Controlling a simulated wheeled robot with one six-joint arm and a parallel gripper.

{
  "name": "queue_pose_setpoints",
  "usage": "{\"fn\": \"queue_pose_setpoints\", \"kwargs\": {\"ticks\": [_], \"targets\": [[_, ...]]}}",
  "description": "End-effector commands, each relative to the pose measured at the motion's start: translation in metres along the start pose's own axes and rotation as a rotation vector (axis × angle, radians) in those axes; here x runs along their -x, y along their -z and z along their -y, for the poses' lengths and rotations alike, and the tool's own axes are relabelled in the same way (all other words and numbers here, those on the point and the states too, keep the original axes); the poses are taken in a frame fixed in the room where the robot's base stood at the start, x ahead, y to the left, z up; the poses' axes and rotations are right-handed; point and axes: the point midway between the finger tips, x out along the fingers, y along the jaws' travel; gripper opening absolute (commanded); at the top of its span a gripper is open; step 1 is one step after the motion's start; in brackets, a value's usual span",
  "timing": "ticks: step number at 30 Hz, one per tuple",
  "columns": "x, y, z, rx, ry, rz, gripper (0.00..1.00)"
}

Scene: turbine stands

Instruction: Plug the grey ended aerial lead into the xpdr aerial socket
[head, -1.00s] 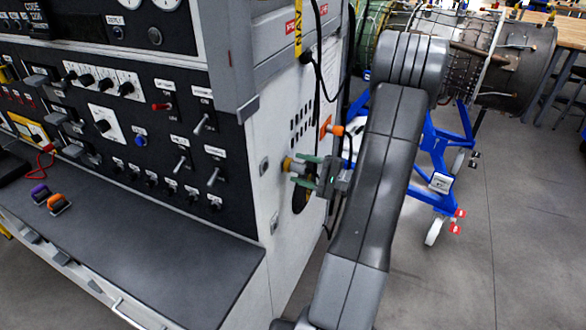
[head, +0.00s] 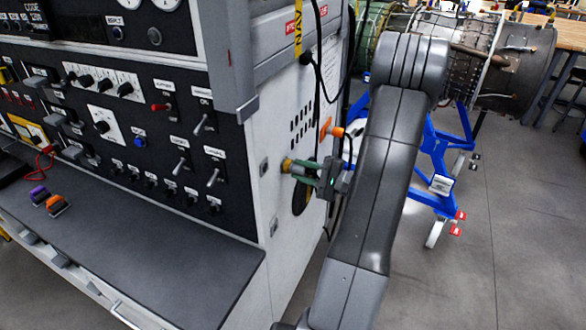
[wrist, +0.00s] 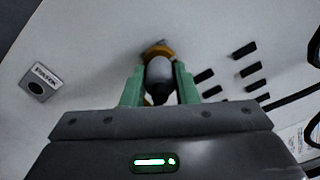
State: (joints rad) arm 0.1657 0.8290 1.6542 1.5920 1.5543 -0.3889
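My gripper (head: 308,172) is at the white side panel of the console, with its green fingers pointing left towards a gold round fitting (head: 287,165). In the wrist view the two fingers (wrist: 159,88) stand on either side of a grey rounded plug end (wrist: 159,73) and appear closed on it. The gold fitting (wrist: 158,49) shows just behind the plug, against the panel. I cannot tell how deep the plug sits in it. The plug's lead is hidden by the gripper. No label reading xpdr is legible.
An orange plug (head: 338,131) sits on the panel's right part, near vent slots (head: 301,130). A small plate (wrist: 40,82) seems to read PARK. Black cables (head: 316,60) hang at the panel's right edge. A blue turbine stand (head: 440,150) stands behind my arm.

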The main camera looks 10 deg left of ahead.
Motion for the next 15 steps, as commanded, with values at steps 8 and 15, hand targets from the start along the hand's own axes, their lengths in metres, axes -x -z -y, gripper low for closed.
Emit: {"fn": "queue_pose_setpoints", "kwargs": {"ticks": [8, 15], "targets": [[0.0013, 0.0002, 0.0003, 0.0, 0.001, 0.0, 0.0], [0.0069, 0.0005, 0.0002, 0.001, 0.001, -0.001, 0.0]]}}
